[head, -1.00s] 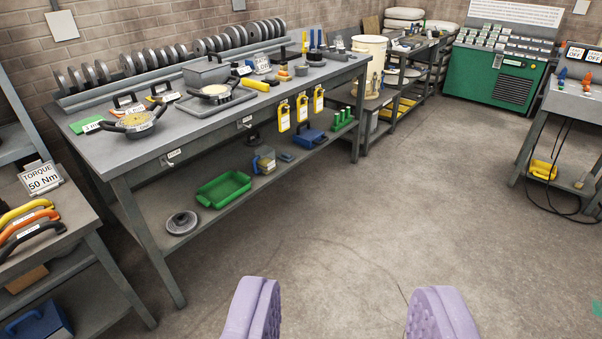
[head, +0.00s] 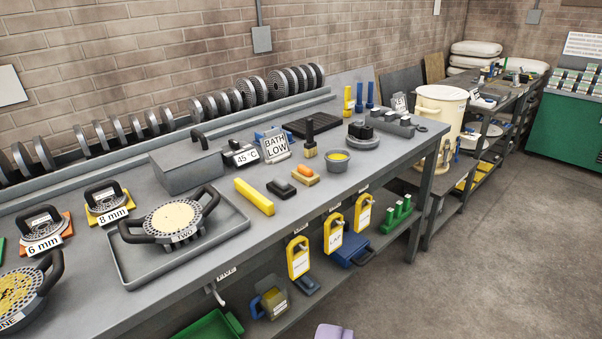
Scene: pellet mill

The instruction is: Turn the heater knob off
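I cannot make out a heater knob for certain. A grey lidded box (head: 188,165) with a black handle stands on the workbench. Beside it are a small dark unit with a "45 C" label (head: 245,158) and a sign reading "BATH LOW" (head: 275,146). Any control on that unit is too small to tell. Of my gripper, only one lilac fingertip (head: 334,332) shows at the bottom edge, in front of the bench and well away from these things. The other finger is out of view, so its opening does not show.
A perforated plate marked "TWO" (head: 174,220) sits in a grey tray (head: 125,272) at the bench front. A yellow bar (head: 254,197), an orange block (head: 304,172) and a yellow cup (head: 337,161) lie nearby. Yellow tags (head: 334,231) hang on the front. The floor at right is clear.

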